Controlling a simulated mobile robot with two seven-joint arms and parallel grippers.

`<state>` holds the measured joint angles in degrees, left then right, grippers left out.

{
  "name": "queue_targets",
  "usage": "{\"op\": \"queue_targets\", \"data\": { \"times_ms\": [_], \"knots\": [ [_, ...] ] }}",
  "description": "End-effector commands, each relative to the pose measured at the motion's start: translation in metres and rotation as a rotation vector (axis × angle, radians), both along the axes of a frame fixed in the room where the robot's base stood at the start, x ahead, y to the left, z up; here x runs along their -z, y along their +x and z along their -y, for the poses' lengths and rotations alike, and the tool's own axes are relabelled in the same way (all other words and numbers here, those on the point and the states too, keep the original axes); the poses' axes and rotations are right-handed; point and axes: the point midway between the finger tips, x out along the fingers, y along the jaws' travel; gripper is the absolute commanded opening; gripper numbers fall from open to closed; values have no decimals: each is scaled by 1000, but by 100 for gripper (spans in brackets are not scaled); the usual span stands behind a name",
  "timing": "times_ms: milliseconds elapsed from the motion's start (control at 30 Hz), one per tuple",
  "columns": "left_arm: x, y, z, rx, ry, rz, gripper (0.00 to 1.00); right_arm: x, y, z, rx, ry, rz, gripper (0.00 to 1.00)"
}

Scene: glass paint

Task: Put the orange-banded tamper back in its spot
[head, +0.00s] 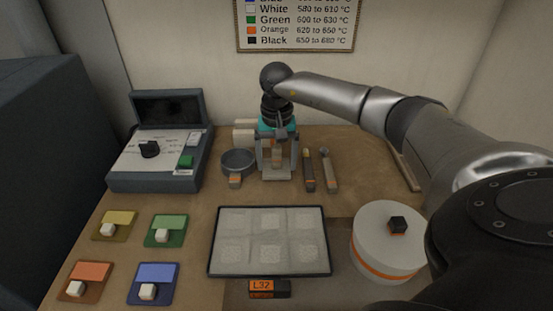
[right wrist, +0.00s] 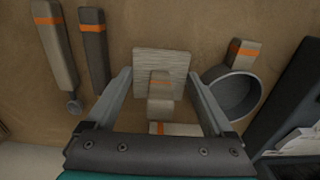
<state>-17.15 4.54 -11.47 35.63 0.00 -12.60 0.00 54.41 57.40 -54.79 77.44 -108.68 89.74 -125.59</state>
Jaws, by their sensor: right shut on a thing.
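The orange-banded tamper (head: 277,155) shows as a square pale base with an orange-banded handle above it, at the back middle of the table. The tamper stands about upright. I cannot tell whether its base touches the table. No marked spot for it is clearly visible. My left gripper is not in view.
A grey pot (head: 238,162) with an orange-banded handle stands left of the tamper. Two orange-banded tools (head: 308,172) lie close on its right. A tray (head: 211,258), a white turntable (head: 375,225), colour cards (head: 120,218) and a control box (head: 155,180) stand around the table.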

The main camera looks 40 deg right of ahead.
Motion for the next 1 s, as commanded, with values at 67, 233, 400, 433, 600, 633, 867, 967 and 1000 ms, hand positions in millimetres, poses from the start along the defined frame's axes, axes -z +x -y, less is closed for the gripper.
{"op": "queue_targets", "data": {
  "times_ms": [67, 233, 400, 433, 600, 633, 867, 967, 1000],
  "knots": [
    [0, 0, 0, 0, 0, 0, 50, 0, 0, 0, 0, 0, 1, 42],
    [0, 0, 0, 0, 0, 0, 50, -1, 0, 0, 0, 1, 1, 42],
    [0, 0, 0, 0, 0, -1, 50, 0, 0, 0, 0, 1, 1, 42],
    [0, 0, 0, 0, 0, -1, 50, 0, 0, 0, 0, 1, 1, 42],
    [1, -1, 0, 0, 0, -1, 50, 2, 0, 0, 0, 1, 1, 42],
    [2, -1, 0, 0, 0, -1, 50, 2, 0, 0, 0, 1, 1, 42],
    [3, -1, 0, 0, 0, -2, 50, 4, 0, 0, 0, 1, 1, 42],
    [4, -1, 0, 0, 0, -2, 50, 5, 0, 0, 0, 1, 1, 42],
    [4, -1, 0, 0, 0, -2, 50, 6, 0, 0, 0, 1, 1, 42]
  ]
}}
